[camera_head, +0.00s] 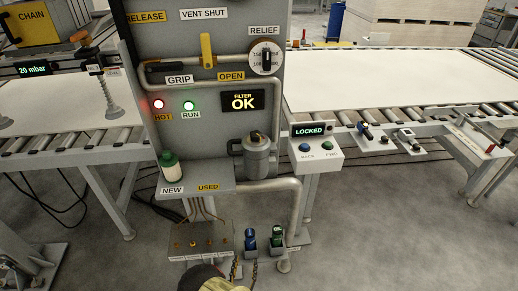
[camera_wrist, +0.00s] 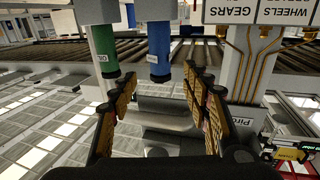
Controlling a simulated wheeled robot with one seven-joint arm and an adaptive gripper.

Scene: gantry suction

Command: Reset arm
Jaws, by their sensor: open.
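My gripper (camera_wrist: 157,95) is open, with its two tan-padded fingers spread apart and nothing between them in the wrist view. A green cylinder (camera_wrist: 103,45) with a small label and a blue cylinder (camera_wrist: 158,45) stand beyond the fingertips, apart from them. In the head view my gripper (camera_head: 245,270) shows at the bottom edge, below a blue bottle (camera_head: 250,237) and a green bottle (camera_head: 277,236) in holders. Part of the wrist is cut off by the frame edge.
A grey panel (camera_head: 222,60) carries a yellow lever (camera_head: 207,50), a relief dial (camera_head: 266,57) and a display (camera_head: 243,100) reading "FILTER OK". A green-capped bottle (camera_head: 170,167) stands on its shelf. A roller conveyor (camera_head: 400,110) bears a white sheet. A control box (camera_head: 310,131) reads "LOCKED".

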